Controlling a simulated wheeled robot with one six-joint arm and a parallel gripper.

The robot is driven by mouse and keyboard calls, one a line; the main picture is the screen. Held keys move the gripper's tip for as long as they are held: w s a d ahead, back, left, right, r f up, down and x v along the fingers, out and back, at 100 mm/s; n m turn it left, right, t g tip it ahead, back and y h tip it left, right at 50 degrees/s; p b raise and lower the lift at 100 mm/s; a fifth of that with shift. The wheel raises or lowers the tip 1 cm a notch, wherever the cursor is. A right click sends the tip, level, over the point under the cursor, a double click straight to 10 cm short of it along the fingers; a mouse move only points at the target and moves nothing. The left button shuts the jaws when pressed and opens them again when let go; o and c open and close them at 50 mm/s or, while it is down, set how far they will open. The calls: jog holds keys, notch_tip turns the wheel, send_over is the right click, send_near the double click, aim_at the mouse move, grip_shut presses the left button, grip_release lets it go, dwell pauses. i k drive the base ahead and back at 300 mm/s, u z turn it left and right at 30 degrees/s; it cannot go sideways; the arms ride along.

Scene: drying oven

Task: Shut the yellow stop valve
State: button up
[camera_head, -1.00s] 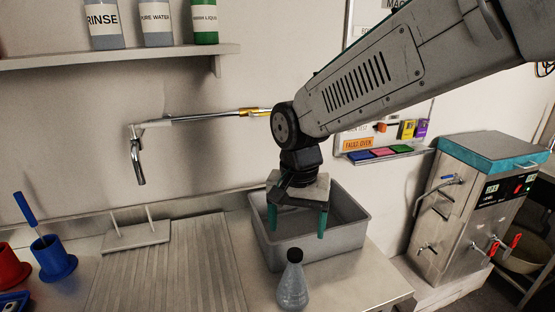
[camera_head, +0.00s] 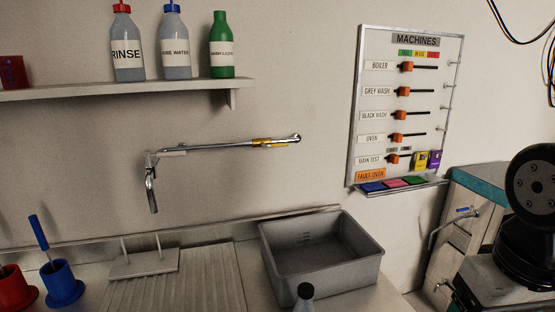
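The yellow stop valve (camera_head: 269,142) is a small yellow fitting on the chrome pipe that runs along the wall, near the pipe's right end. The pipe leads left to a tap (camera_head: 151,190) whose spout hangs down. Nothing covers the valve, but it is too small for me to tell how its handle is set. My arm shows only as a dark joint at the right edge, far from the valve. My gripper is outside the picture.
A grey basin (camera_head: 320,258) stands on the counter below the valve, with a capped bottle (camera_head: 305,297) in front. A shelf (camera_head: 120,88) with bottles hangs above. A MACHINES board (camera_head: 405,110) is right of the valve.

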aim_at(264, 146)
jog(key=z, duration=0.5)
jog(key=k, duration=1.05)
jog(key=u, duration=0.85)
jog(key=i, duration=1.4)
jog(key=z, duration=0.2)
